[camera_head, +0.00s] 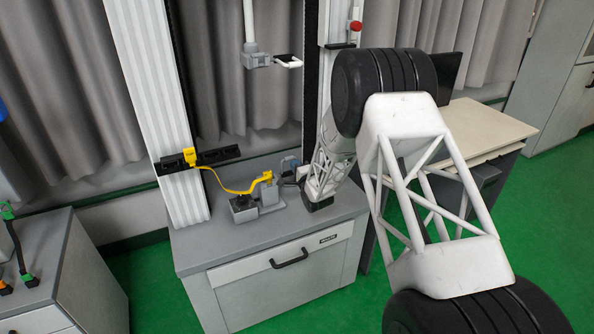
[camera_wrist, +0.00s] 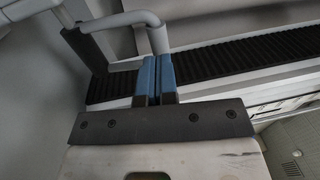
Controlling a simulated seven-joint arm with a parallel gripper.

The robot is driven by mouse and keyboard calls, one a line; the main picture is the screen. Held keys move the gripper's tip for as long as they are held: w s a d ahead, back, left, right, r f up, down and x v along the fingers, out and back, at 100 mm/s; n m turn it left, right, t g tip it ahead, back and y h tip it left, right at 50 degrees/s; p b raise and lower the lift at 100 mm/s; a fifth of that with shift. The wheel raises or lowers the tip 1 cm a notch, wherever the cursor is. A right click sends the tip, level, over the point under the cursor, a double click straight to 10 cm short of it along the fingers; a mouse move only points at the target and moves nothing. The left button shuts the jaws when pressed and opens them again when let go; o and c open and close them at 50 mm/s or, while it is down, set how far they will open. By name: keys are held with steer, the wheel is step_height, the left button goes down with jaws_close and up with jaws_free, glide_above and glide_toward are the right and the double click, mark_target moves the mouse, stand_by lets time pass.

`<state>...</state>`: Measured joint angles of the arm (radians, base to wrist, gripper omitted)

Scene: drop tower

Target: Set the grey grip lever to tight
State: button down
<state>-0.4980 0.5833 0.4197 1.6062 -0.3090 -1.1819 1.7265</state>
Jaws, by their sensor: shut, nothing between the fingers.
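In the wrist view a grey bent round bar (camera_wrist: 112,21), which looks like the grip lever, lies just beyond my gripper (camera_wrist: 157,58). The bar's turned-down end is close to the blue fingertips; I cannot tell whether they touch. My fingers are shut with nothing between them.
A yellow cable (camera_head: 235,191) runs from a black bar (camera_head: 218,155) to a grey block (camera_head: 268,193) on the grey cabinet (camera_head: 208,253). A black ribbed strip (camera_wrist: 230,59) passes behind my fingers. The cabinet's front top is clear. A pale desk (camera_head: 485,124) stands at right.

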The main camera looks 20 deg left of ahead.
steer(key=shift+w+a+r+g+h, duration=0.35)
steer(key=shift+a+g+h, duration=0.05)
steer(key=shift+g+h, duration=0.1)
steer(key=shift+w+a+r, duration=0.2)
steer(key=shift+w+a, duration=0.1)
steer(key=shift+w+a+r, duration=0.1)
stand_by(0.4)
steer(key=r+v, duration=0.1)
steer(key=v, duration=1.3)
steer(key=shift+r, duration=0.3)
steer(key=shift+r, duration=0.1)
stand_by(0.3)
